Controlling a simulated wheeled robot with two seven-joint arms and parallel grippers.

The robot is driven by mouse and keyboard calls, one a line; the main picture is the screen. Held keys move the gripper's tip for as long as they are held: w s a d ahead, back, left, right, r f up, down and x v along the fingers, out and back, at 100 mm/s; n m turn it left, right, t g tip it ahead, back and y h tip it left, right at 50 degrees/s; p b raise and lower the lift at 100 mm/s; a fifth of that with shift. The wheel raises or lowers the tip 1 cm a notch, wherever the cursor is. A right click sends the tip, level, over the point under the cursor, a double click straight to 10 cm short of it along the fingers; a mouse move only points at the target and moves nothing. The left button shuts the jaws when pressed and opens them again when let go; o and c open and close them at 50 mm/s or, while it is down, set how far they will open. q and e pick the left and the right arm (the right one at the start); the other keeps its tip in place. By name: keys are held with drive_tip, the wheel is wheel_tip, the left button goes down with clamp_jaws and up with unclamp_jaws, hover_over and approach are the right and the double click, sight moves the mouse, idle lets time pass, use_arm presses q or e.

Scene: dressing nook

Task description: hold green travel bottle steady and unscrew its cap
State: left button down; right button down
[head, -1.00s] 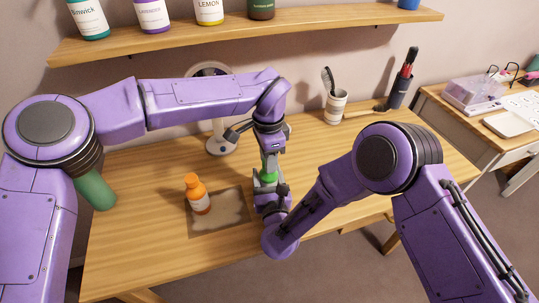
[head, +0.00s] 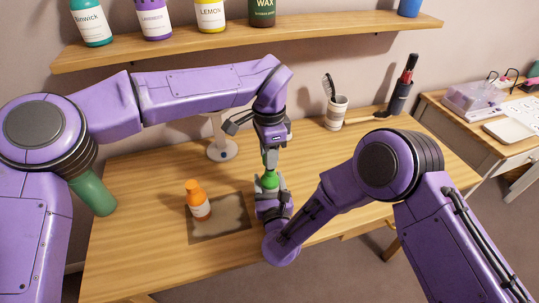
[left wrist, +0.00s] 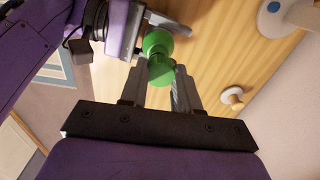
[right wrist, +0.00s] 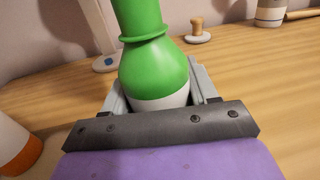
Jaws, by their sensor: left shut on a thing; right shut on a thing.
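The green travel bottle (head: 268,181) stands upright between my two grippers above the table, in the middle of the head view. My right gripper (head: 271,194) is shut around its pale lower body, which shows large in the right wrist view (right wrist: 155,70). A ring circles the neck, and its top is cut off there. My left gripper (head: 270,150) comes from above and is shut on the green cap (head: 269,159). In the left wrist view the cap (left wrist: 160,72) sits between the fingertips. I cannot tell whether the cap is loose from the neck.
An orange bottle (head: 198,201) stands on a mat (head: 231,226) left of my grippers. A mirror stand (head: 222,151), a brush cup (head: 336,114) and a dark holder (head: 400,98) stand behind. A shelf (head: 330,22) with bottles hangs above. The table's left part is clear.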

use_arm(q)
wheel_tip(320, 180, up, 2)
drive_tip(key=shift+r, duration=0.15)
use_arm(e)
drive_tip(key=shift+c, duration=1.1)
unclamp_jaws()
